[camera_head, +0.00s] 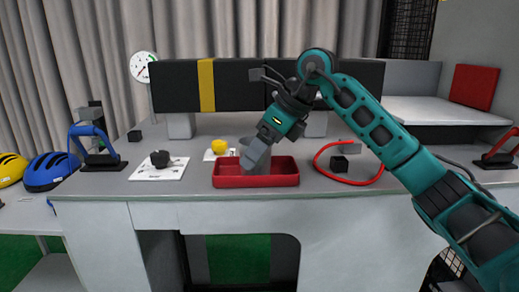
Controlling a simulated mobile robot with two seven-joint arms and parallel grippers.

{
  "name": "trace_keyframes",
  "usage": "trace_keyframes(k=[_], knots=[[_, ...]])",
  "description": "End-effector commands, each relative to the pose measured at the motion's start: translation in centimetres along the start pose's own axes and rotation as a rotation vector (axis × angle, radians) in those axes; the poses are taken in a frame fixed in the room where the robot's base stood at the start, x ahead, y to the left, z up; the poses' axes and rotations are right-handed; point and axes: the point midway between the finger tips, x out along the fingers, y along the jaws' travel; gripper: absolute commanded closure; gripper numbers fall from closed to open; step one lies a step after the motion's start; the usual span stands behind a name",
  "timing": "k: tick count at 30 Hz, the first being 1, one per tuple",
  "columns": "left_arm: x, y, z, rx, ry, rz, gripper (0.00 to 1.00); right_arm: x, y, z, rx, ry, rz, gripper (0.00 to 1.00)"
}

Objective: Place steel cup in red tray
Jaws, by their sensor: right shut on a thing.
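The red tray (285,181) sits on the grey counter near its front edge, at the middle of the view. My right gripper (254,151) reaches down over the tray from the upper right and is shut on the steel cup (262,163). The grey cup is at the tray's opening, partly hidden by the gripper and the tray's front wall. I cannot tell whether it touches the tray floor. My left gripper is out of view.
A white card with a dark lump (160,159) lies left of the tray, and a yellow object (219,146) is behind it. A black and yellow beam (207,85) spans behind.

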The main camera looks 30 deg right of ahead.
Motion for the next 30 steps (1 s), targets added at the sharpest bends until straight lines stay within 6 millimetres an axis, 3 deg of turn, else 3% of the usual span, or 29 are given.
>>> trace_keyframes(k=[4,5,12,23,30], knots=[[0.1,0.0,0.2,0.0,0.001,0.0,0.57,0.3,0.0,-0.2,0.0,0.0,0.0,0.63],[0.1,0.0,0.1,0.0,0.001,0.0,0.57,0.2,0.0,-0.1,0.0,0.0,0.0,0.24],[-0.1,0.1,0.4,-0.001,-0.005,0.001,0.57,0.2,0.0,-0.1,0.0,0.001,0.001,0.01],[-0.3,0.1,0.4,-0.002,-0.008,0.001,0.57,-0.6,0.0,0.1,0.0,0.0,-0.001,0.0],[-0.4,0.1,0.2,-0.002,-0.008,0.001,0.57,-5.3,-0.1,0.1,0.0,-0.003,-0.004,0.0]])
